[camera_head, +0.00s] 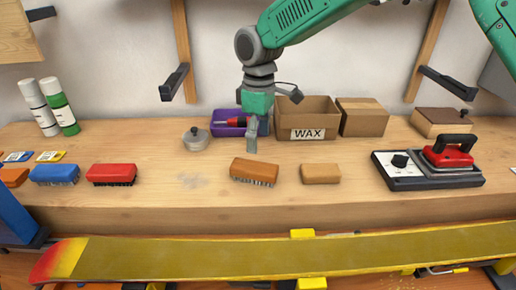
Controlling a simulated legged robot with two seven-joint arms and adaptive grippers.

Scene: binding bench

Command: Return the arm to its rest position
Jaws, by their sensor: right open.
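My right arm, green and grey, comes in from the upper right and reaches over the bench. My right gripper (252,148) points down, open and empty. It hangs just behind and above an orange-brown brush (254,170) with dark bristles, and seems apart from it. In the picture it covers part of the purple tray (226,129) behind it. My left gripper does not show.
The wooden bench (200,209) holds a wax box (315,106), a tan block (320,173), a lidded tin (196,139), red (112,173) and blue (55,173) brushes, and a red iron (448,155) on its base. A long yellow ski (250,257) lies along the front.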

